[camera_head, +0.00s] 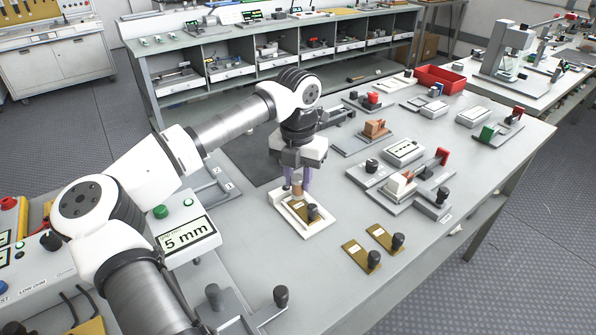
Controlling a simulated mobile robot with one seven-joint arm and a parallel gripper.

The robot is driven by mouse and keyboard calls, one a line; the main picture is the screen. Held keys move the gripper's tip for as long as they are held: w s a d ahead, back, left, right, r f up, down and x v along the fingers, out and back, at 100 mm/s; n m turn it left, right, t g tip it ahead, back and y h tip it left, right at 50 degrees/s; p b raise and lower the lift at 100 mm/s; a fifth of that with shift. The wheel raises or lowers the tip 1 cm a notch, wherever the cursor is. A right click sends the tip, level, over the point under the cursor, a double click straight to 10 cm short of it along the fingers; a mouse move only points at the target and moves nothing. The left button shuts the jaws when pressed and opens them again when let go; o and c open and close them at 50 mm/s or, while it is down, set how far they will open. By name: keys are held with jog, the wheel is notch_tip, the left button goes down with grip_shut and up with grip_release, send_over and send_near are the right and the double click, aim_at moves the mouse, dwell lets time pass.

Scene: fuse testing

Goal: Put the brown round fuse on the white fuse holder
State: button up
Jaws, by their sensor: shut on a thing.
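The brown round fuse (297,188) is a small upright tan cylinder between the purple fingers of my gripper (297,181). The gripper points down and is shut on it. The fuse is at the back left part of a flat white holder (318,227), which carries a brass plate with a black knob (313,212). I cannot tell whether the fuse touches the holder or hangs just above it. The fingers partly hide the top of the fuse.
Two brass plates with black knobs (361,254) lie to the front right. A grey fixture with a red lever and a pale block (398,186) stands to the right. More fixtures and a red bin (440,79) are farther back. A "5 mm" display box (188,240) stands left.

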jog(key=shift+f, duration=0.8)
jog(key=shift+f+b, duration=0.7)
jog(key=shift+b, duration=0.1)
jog(key=o, duration=1.1)
jog(key=shift+r, duration=0.1)
